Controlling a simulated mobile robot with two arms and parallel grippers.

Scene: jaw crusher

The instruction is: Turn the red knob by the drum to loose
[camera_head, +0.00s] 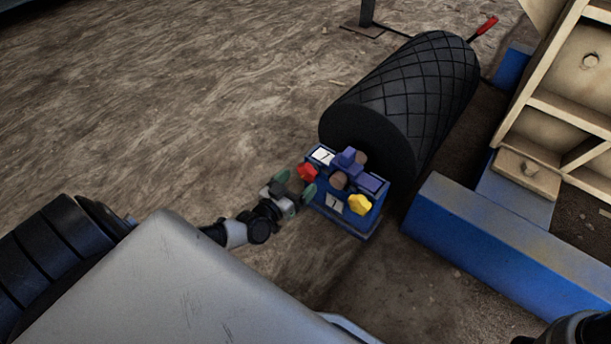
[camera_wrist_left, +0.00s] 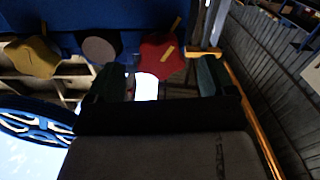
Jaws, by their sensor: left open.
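The red knob (camera_head: 307,172) sits on the left side of a blue control box (camera_head: 345,218) at the near end of the black drum (camera_head: 415,95). My left gripper (camera_head: 294,187) is open, just below and left of the red knob. In the left wrist view the red knob (camera_wrist_left: 160,56), with a yellow mark on it, lies ahead between the two green fingertips (camera_wrist_left: 158,75). I cannot tell whether they touch it. A yellow knob (camera_head: 359,204) is on the box's right side and also shows in the wrist view (camera_wrist_left: 33,57). My right gripper does not show.
A brown round part (camera_head: 338,181) and purple parts (camera_head: 350,158) sit on the box near the red knob. A blue beam (camera_head: 490,245) and the cream ribbed frame (camera_head: 575,90) stand to the right. Bare ground (camera_head: 180,110) lies left of the box.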

